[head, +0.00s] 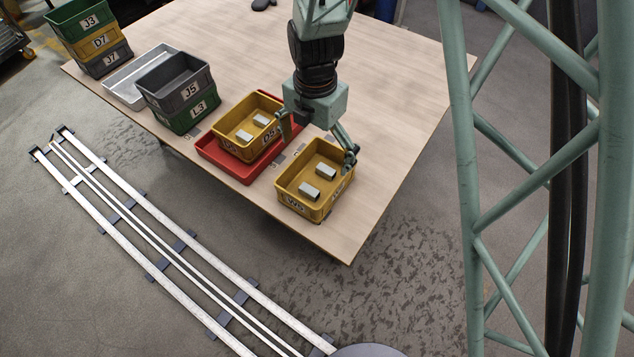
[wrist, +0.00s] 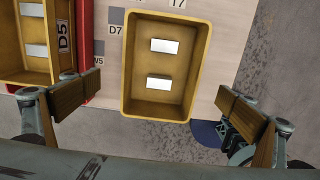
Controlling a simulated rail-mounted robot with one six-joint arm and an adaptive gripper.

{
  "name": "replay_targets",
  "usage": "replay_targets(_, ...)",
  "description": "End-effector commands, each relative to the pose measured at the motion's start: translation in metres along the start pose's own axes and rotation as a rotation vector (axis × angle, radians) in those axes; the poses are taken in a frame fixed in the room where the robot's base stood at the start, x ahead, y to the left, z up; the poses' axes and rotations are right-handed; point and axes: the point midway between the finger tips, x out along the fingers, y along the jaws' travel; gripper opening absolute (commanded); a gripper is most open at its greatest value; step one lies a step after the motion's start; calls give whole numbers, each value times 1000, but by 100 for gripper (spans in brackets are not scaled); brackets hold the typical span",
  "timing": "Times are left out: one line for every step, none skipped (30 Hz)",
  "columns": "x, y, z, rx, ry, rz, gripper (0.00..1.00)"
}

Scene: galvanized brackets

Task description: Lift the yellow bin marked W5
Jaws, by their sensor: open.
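A yellow bin (head: 310,205) stands at the table's near right corner, its front label small and looking like W5. It holds two grey metal brackets. In the wrist view the same bin (wrist: 128,75) lies between my open fingers, its label not visible. My gripper (head: 318,145) is open and empty over the bin's far side, one finger left of the bin and one at its right. In the wrist view the gripper (wrist: 158,106) spans wider than the bin, with gaps on both sides.
Another yellow bin (head: 228,142), marked D5, sits in a red tray (head: 212,154) close left. Farther left stand a J5 bin (head: 178,84) on a green L3 bin, a grey tray (head: 125,89) and a J3, D7, J7 stack (head: 100,42). The table (head: 405,100) is clear to the right.

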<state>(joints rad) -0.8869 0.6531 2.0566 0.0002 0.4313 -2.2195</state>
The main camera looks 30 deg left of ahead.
Motion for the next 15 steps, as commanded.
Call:
replay_targets(9,-1,-1,0,2,-3,100)
replay_targets(13,-1,-1,0,2,-3,100)
replay_targets(18,-1,-1,0,2,-3,100)
replay_targets(22,-1,0,0,1,-2,100)
replay_targets(26,-1,0,0,1,-2,100)
replay_targets(32,-1,-1,0,2,-3,100)
replay_targets(36,-1,-1,0,2,-3,100)
replay_targets(39,-1,-1,0,2,-3,100)
replay_targets(44,-1,0,0,1,-2,100)
replay_targets(47,-1,0,0,1,-1,100)
replay_targets(50,-1,0,0,1,-1,100)
replay_targets(54,-1,0,0,1,-2,100)
replay_targets(56,-1,0,0,1,-2,100)
replay_targets(58,-1,0,0,1,-2,100)
replay_targets(60,-1,0,0,1,-2,100)
